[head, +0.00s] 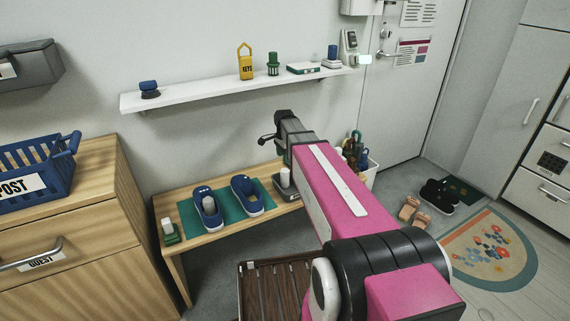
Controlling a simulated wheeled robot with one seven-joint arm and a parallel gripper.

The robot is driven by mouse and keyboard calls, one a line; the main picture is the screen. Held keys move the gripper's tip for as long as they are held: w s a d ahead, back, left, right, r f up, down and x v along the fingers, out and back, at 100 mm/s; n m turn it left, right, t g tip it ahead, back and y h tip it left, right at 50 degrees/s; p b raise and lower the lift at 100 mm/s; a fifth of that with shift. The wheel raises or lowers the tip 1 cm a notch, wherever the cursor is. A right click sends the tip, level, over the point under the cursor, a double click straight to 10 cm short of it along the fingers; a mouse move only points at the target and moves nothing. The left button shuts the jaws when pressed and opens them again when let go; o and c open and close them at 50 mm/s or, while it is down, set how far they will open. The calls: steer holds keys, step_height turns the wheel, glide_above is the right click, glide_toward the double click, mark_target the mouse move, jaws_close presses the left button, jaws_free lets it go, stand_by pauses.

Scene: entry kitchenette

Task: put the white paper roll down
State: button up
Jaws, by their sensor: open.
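A short whitish cylinder (209,204), which looks like the white paper roll, stands in the opening of the left blue shoe (206,219). The right blue shoe (248,197) is beside it, and no roll shows in it. Both shoes are on a green mat (188,212) on the wooden bench (217,239). My gripper (271,144) is open, at the far end of my pink arm, above the bench's right part. It is apart from the whitish cylinder; its fingers are small and partly hidden by the arm.
A white-topped block (285,181) stands at the bench's right, below my gripper. A green-based white item (169,231) stands at its left end. A wall shelf (205,90) holds several small objects. A wooden cabinet (95,195) with a blue basket (35,170) is at left.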

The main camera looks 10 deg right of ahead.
steer(key=s+f+n, duration=0.1)
steer(key=s+n, duration=0.1)
steer(key=s, duration=0.1)
steer(key=s+f+n, duration=0.1)
steer(key=s+n, duration=0.1)
steer(key=s, duration=0.2)
steer(key=s+f+n, duration=0.1)
steer(key=s+n, duration=0.1)
steer(key=s, duration=0.2)
steer(key=shift+s+d+f, duration=0.25)
steer(key=shift+f, duration=0.1)
steer(key=s+f+n, duration=0.2)
steer(key=s+n, duration=0.6)
steer(key=s, duration=0.3)
steer(key=shift+s+d+f, duration=0.2)
steer(key=shift+f, duration=0.2)
